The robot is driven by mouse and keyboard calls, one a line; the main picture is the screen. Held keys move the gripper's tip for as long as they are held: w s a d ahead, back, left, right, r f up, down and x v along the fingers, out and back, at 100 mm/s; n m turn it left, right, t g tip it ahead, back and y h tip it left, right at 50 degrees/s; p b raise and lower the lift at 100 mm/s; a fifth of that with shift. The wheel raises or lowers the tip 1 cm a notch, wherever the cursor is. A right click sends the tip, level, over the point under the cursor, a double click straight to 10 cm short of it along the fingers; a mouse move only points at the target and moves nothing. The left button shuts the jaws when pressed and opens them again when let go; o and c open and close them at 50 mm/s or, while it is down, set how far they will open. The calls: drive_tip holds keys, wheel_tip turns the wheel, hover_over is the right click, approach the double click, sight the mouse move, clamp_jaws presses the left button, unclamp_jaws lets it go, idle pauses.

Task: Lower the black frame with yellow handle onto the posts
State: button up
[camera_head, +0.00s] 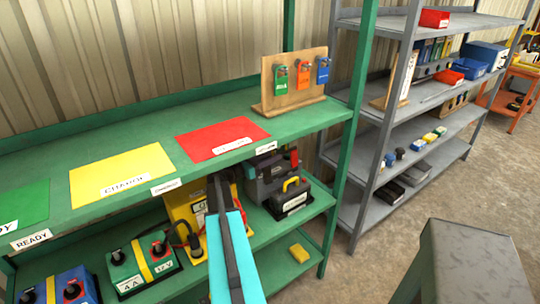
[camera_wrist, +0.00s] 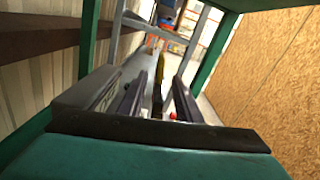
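The black frame with yellow handle (camera_head: 294,185) is on the lower green shelf in the head view, over a dark base with a white label. The posts cannot be made out. In the wrist view my gripper (camera_wrist: 156,90) has its two dark fingers apart. A narrow yellow strip over black, which looks like the handle (camera_wrist: 159,70) seen end-on, shows between them with gaps on both sides. In the head view my turquoise arm reaches in under the upper shelf. A dark grey body beside the frame partly hides that spot, so contact cannot be told.
The upper green shelf (camera_head: 330,112) covers the work area closely, with a green upright (camera_head: 345,170) at its right. A grey stool (camera_head: 470,255) stands at the right.

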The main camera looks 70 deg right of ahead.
drive_tip(key=shift+p+x, duration=0.65)
drive_tip(key=shift+x, duration=1.8)
drive_tip(key=shift+c, duration=0.2)
drive_tip(key=c, duration=0.7)
